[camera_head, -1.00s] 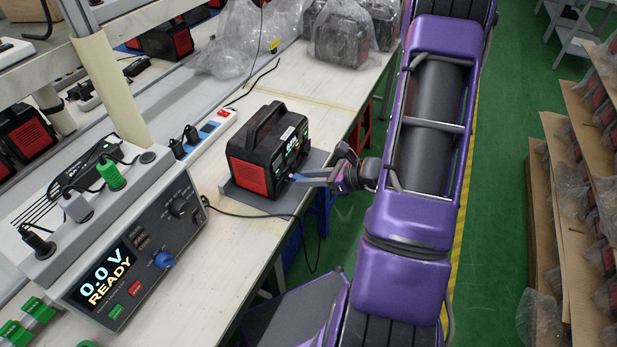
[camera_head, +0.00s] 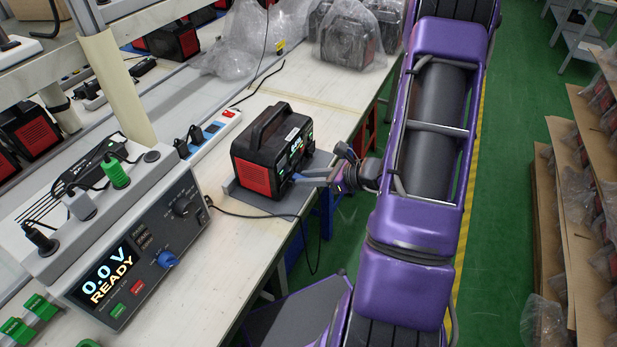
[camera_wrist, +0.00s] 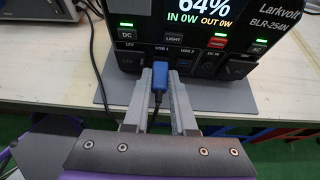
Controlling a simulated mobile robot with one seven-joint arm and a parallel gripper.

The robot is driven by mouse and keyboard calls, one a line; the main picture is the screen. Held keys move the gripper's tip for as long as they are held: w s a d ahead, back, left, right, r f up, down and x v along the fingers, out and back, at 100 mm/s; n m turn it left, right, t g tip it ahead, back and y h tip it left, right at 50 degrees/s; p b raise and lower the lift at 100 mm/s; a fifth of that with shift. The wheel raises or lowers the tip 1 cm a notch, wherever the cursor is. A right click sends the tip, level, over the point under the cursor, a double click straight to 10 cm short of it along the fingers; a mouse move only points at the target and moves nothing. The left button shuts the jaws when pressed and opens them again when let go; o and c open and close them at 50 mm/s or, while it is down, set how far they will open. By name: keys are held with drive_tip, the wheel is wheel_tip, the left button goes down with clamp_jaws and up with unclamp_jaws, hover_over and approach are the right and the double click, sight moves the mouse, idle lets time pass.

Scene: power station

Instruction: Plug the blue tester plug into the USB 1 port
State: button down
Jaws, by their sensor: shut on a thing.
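The black and red power station (camera_head: 270,150) stands on a grey plate on the bench. Its front panel (camera_wrist: 190,40) fills the top of the wrist view, with a lit display reading 64% and labelled ports. My gripper (camera_wrist: 160,85) is shut on the blue tester plug (camera_wrist: 160,78), whose cable runs back between the fingers. The plug's tip is against or just in front of the panel below the USB 1 label (camera_wrist: 162,50). The plug hides that port, so I cannot tell how far in it is. In the head view my gripper (camera_head: 298,179) is at the station's front.
A grey tester (camera_head: 130,240) reading 0.0 V READY stands at the left of the bench. A black cable (camera_head: 250,214) runs from it across the bench and over the edge. Bagged units (camera_head: 350,40) stand at the back. The bench beside the station is mostly clear.

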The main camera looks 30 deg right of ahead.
drive_tip(key=shift+w+a, duration=0.15)
drive_tip(key=c, duration=0.7)
unclamp_jaws()
drive_tip(key=shift+o, duration=0.2)
drive_tip(key=p+v, duration=0.1)
drive_tip(key=v, duration=1.6)
drive_tip(key=shift+s+d, duration=0.2)
drive_tip(key=shift+d, duration=0.05)
drive_tip(key=shift+a+r, duration=0.1)
